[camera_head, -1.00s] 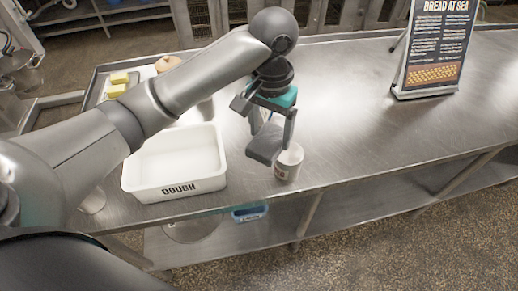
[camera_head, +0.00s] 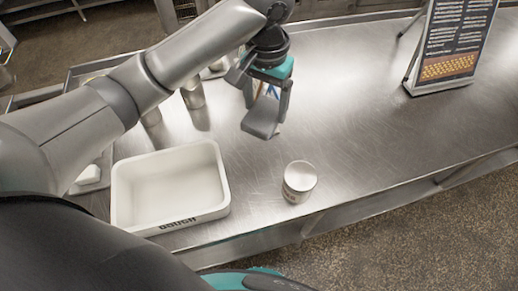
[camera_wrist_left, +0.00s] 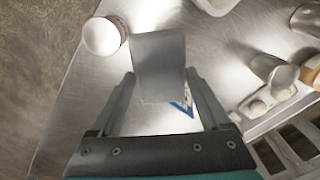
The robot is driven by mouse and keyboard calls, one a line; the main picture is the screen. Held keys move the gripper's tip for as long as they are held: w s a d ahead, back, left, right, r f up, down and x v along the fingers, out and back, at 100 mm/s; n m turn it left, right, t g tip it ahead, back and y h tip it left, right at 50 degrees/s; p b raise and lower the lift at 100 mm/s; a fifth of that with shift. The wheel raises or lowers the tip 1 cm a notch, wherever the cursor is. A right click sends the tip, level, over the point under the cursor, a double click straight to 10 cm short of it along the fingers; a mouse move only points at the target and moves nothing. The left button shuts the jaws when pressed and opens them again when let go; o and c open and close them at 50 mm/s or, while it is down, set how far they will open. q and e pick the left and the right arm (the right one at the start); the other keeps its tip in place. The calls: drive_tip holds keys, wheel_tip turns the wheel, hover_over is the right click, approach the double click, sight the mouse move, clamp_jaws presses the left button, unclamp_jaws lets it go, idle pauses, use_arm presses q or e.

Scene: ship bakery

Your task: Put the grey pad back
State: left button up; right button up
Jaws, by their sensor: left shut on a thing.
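The grey pad (camera_head: 262,122) is a flat square plate held between the fingertips of my left gripper (camera_head: 265,108). The gripper is shut on it and holds it over the steel counter, behind the white tub (camera_head: 300,180). In the left wrist view the pad (camera_wrist_left: 158,60) sits between the two fingers, with the white tub (camera_wrist_left: 103,36) to its left and apart from it. A blue and white item (camera_wrist_left: 183,106) shows partly behind the gripper; I cannot tell what it is. My right gripper is not in view.
A white bin marked DOUGH (camera_head: 222,205) stands on the counter's front left. Metal cups (camera_head: 193,96) stand behind it. A black sign board (camera_head: 450,45) stands at the back right. The counter's middle (camera_head: 360,110) is clear.

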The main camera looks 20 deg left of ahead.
use_arm(q)
drive_tip(key=f, duration=0.5)
drive_tip(key=f+b, duration=0.1)
drive_tip(key=f, duration=0.9)
drive_tip(key=shift+s+d, duration=0.15)
drive_tip(key=shift+s, duration=0.1)
drive_tip(key=shift+f, duration=0.2)
wheel_tip(320, 180, down, 4)
drive_tip(key=shift+f+b, duration=0.15)
drive_tip(key=shift+b, duration=0.4)
drive_tip(key=o, duration=1)
drive_tip(key=shift+o, duration=0.2)
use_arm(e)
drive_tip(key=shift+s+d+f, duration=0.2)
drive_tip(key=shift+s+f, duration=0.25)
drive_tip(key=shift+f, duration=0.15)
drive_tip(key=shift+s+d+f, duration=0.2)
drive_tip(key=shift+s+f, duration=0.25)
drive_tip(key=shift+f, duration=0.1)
use_arm(q)
wheel_tip(320, 180, up, 12)
drive_tip(key=p, duration=0.1)
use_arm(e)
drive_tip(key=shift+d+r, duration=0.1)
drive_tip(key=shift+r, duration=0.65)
